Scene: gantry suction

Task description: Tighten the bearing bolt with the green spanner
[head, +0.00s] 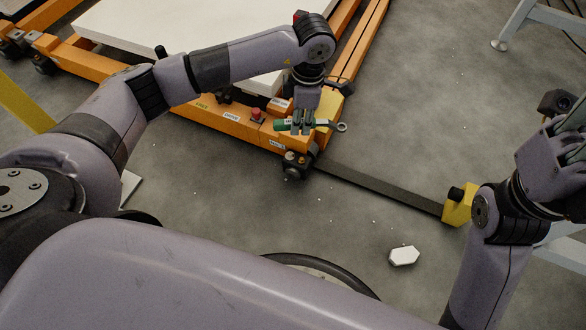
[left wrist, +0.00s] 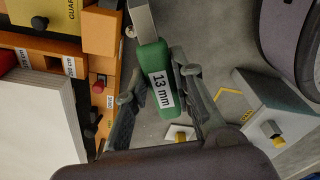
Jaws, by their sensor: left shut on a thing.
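The green spanner (head: 322,124) lies across my left gripper (head: 305,121) in the head view, its metal ring end pointing right. In the left wrist view, the green handle (left wrist: 152,62) labelled "13 mm" sits between the two dark fingers of my left gripper (left wrist: 158,100), which is shut on it. The spanner is in front of the orange gantry frame's near corner (head: 290,137). I cannot pick out the bearing bolt with certainty. My right gripper (head: 568,135) is at the right edge of the head view, partly cut off; its jaw state is unclear.
A red button (head: 256,114) sits on the frame beside "DRIVE" labels. A white panel (head: 185,22) lies on the gantry. A dark rail (head: 385,188) runs along the floor to a yellow block (head: 460,203). A white piece (head: 404,256) lies on the otherwise open floor.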

